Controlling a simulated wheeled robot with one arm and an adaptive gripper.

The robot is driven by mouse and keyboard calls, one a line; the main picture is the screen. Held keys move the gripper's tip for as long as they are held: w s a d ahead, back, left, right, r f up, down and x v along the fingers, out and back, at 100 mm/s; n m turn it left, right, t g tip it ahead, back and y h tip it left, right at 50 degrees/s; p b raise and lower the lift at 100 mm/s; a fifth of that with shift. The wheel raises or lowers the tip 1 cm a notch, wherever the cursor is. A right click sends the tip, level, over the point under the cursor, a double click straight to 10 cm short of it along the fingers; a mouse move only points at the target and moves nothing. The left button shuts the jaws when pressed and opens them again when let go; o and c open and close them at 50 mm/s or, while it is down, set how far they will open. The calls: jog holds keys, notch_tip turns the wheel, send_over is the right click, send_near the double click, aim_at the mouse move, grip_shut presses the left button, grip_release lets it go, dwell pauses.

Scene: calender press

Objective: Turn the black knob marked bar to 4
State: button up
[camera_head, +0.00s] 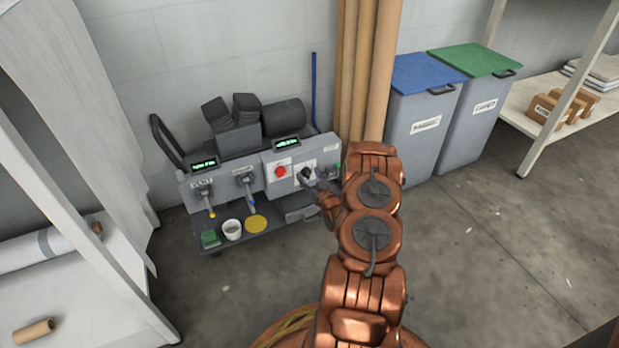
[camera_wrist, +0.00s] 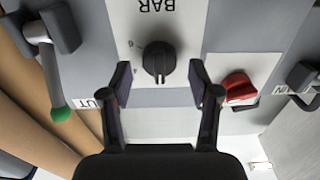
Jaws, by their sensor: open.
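The black knob (camera_wrist: 158,60) sits on a white plate (camera_wrist: 185,20) lettered BAR, which appears upside down in the wrist view. A small numeral shows beside the knob; the rest of the scale is hidden or too small to read, and I cannot tell the knob's setting. My gripper (camera_wrist: 160,78) is open, with one finger on each side of the knob and gaps between. No contact shows. In the head view the knob (camera_head: 306,173) is on the grey machine's front, with my gripper (camera_head: 318,185) right before it, partly hidden by my arm.
A red knob (camera_wrist: 238,87) is close to the right of my fingers in the wrist view. A green-tipped lever (camera_wrist: 60,115) hangs at the left. A white cup (camera_head: 232,229) and a yellow disc (camera_head: 256,223) are on the lower shelf. Tall rolls (camera_head: 362,70) stand behind.

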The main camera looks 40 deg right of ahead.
jog(key=c, duration=1.1)
jog(key=shift+r, duration=0.1)
jog(key=shift+c, duration=0.3)
jog(key=shift+r+m+p, duration=0.1)
jog(key=shift+m+p, duration=0.2)
jog(key=shift+p, duration=0.25)
jog(key=shift+r+m+p, duration=0.15)
jog(key=shift+m+p, duration=0.45)
jog(key=shift+p, duration=0.25)
jog(key=m+p, duration=0.2)
jog(key=shift+d+p, duration=0.1)
jog(key=shift+p, duration=0.25)
jog(key=m, duration=0.1)
jog(key=m+p, duration=0.2)
jog(key=m, duration=0.1)
jog(key=shift+d+f, duration=0.15)
jog(key=shift+f, duration=0.1)
jog(key=shift+s+f+m, duration=0.1)
jog(key=shift+f+m, duration=0.05)
jog(key=shift+m, duration=1.75)
jog(key=shift+d+p, duration=0.1)
jog(key=shift+p, duration=0.2)
